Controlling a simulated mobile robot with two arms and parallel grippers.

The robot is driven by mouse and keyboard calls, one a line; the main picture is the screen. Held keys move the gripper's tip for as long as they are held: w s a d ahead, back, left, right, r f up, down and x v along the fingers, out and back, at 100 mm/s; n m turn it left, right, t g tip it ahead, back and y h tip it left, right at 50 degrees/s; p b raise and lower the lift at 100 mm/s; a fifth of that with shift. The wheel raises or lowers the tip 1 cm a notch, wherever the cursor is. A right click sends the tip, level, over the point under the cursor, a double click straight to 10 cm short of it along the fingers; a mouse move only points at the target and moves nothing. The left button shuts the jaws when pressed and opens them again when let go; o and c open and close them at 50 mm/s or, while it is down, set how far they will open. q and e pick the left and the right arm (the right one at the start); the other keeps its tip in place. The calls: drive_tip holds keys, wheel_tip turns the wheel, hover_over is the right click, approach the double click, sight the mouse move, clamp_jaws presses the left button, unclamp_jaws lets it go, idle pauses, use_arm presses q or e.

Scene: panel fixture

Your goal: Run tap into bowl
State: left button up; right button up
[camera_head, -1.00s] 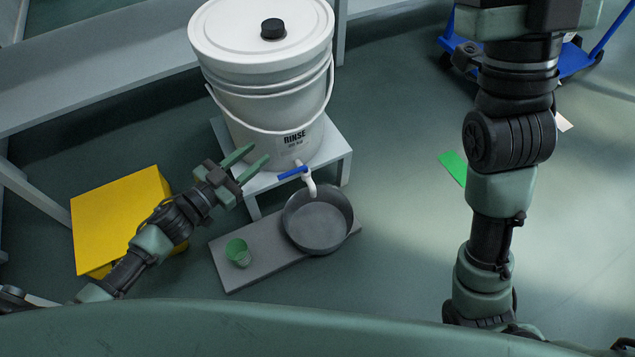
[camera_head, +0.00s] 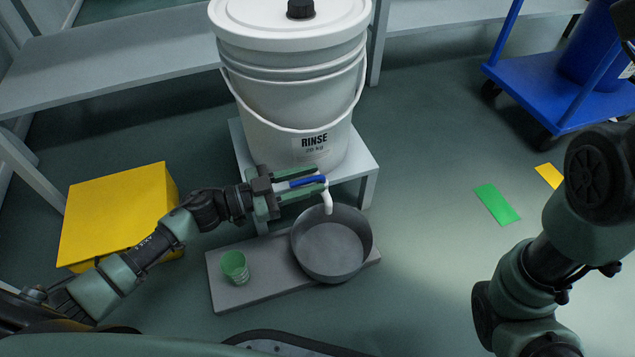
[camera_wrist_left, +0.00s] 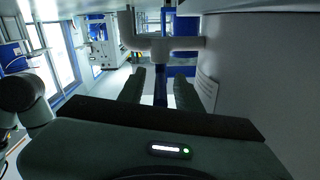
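A white tap (camera_head: 327,202) with a blue lever (camera_head: 308,181) sticks out low on the front of a white bucket marked RINSE (camera_head: 290,95). Its spout points down over a grey metal bowl (camera_head: 330,252); no water shows. My left gripper (camera_head: 318,181) is open, level with the lever, one finger on each side of it. In the left wrist view the blue lever (camera_wrist_left: 160,85) stands between the two parted fingers (camera_wrist_left: 160,88), with gaps on both sides. My right arm is at the right; its gripper is out of frame.
The bowl and a green cup (camera_head: 235,266) stand on a grey board (camera_head: 265,291). The bucket stands on a white stool (camera_head: 362,165). A yellow box (camera_head: 115,215) lies under my left arm. A blue trolley (camera_head: 545,90) stands at the back right.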

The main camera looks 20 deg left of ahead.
use_arm(q)
drive_tip(key=shift+b+x, duration=0.3)
drive_tip(key=shift+x, duration=0.8)
clamp_jaws()
drive_tip(key=shift+w+a, duration=0.15)
idle(0.5)
